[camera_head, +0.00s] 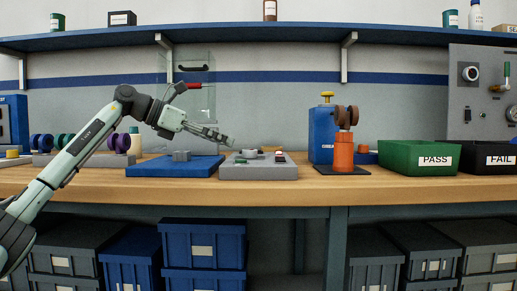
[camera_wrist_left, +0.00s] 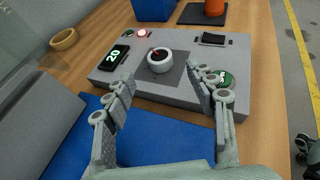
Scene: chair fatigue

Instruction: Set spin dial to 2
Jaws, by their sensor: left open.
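A grey control box (camera_head: 258,172) stands on the bench; it also shows in the left wrist view (camera_wrist_left: 180,93). On its top is a round white dial (camera_wrist_left: 160,61) with a red pointer mark, set on a dark square plate. A green round button (camera_wrist_left: 226,78) is at the right, partly hidden by a finger. My left gripper (camera_head: 230,142) is open and empty above the box's left side. In the wrist view its fingers (camera_wrist_left: 162,77) point towards the dial, apart from it.
A blue mat (camera_head: 150,167) with a grey block lies left of the box. An orange cylinder (camera_head: 343,153) and a blue container (camera_head: 322,128) stand to the right. A green PASS bin (camera_head: 400,155) and a black FAIL bin (camera_head: 480,157) are farther right. A shelf (camera_head: 230,38) runs above.

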